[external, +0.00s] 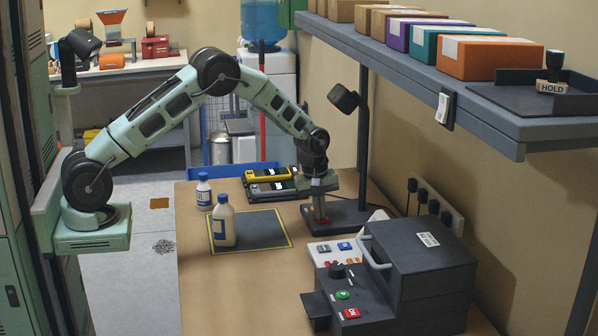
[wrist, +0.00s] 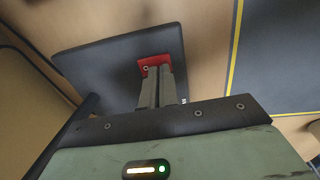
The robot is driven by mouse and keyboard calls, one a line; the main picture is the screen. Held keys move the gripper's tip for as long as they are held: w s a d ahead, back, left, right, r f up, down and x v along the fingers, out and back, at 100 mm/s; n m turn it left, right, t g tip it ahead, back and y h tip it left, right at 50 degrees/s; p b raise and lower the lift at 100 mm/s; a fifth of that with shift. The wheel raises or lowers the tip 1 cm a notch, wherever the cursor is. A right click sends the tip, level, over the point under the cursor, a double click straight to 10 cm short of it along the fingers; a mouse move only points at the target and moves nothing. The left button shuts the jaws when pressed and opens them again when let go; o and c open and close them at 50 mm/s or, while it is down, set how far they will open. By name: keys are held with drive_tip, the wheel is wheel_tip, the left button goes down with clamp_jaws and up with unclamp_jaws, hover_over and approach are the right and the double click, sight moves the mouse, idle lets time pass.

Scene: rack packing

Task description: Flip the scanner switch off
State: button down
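The scanner (external: 343,98) is a dark head on a black post at the back of the table. Its flat black base (external: 352,212) lies on the table, and the base (wrist: 100,65) also shows in the wrist view. A small red switch (external: 321,221) is on the base's near part; it also shows in the wrist view (wrist: 144,64). My gripper (external: 319,212) points down at the switch, its fingers (wrist: 160,80) side by side and close together. The fingertips overlap the red switch and cover part of it. Contact and the switch's position cannot be told.
A white bottle (external: 223,226) stands on the yellow-edged dark mat (external: 262,230), a smaller bottle (external: 203,192) behind it. Yellow and black devices (external: 270,180) lie left of my gripper. A dark machine (external: 415,262) and button panel (external: 335,250) stand in front. A shelf (external: 420,75) overhangs at right.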

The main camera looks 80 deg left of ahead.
drive_tip(key=shift+r+p, duration=0.35)
wheel_tip(320, 180, up, 13)
drive_tip(key=s, duration=0.1)
drive_tip(key=shift+s, duration=0.35)
drive_tip(key=shift+r, duration=0.1)
drive_tip(key=b, duration=0.2)
drive_tip(key=w+d+b, duration=0.1)
drive_tip(key=b, duration=0.1)
drive_tip(key=shift+w+r, duration=0.15)
drive_tip(key=shift+w, duration=0.15)
